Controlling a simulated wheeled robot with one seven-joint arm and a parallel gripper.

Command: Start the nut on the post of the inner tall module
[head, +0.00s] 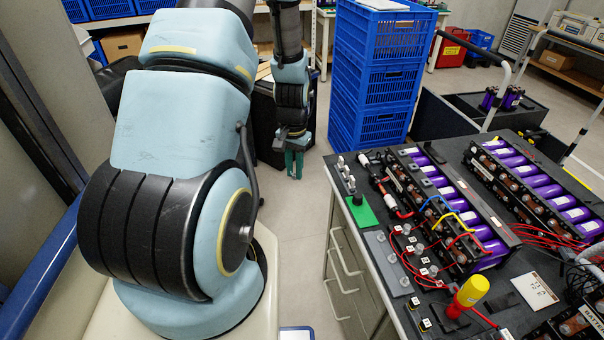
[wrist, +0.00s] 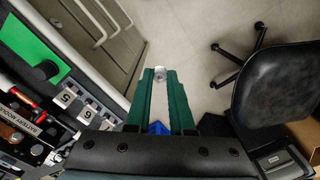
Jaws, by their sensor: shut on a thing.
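My gripper (head: 294,164) hangs over the floor to the left of the workbench, its green fingers pointing down. In the head view the nut is too small to make out. Two long battery modules with purple cells lie on the bench, a nearer one (head: 440,200) with coloured wires and a farther one (head: 540,190). I cannot tell which is the inner tall module, and its post is not clear.
The workbench (head: 376,310) carries a green mat (head: 361,213), a grey plate with clear knobs (head: 388,262), a yellow-handled tool (head: 468,294) and red cables. Blue crates (head: 375,80) stand behind. A black chair (wrist: 280,85) shows in the wrist view. Floor below my gripper is clear.

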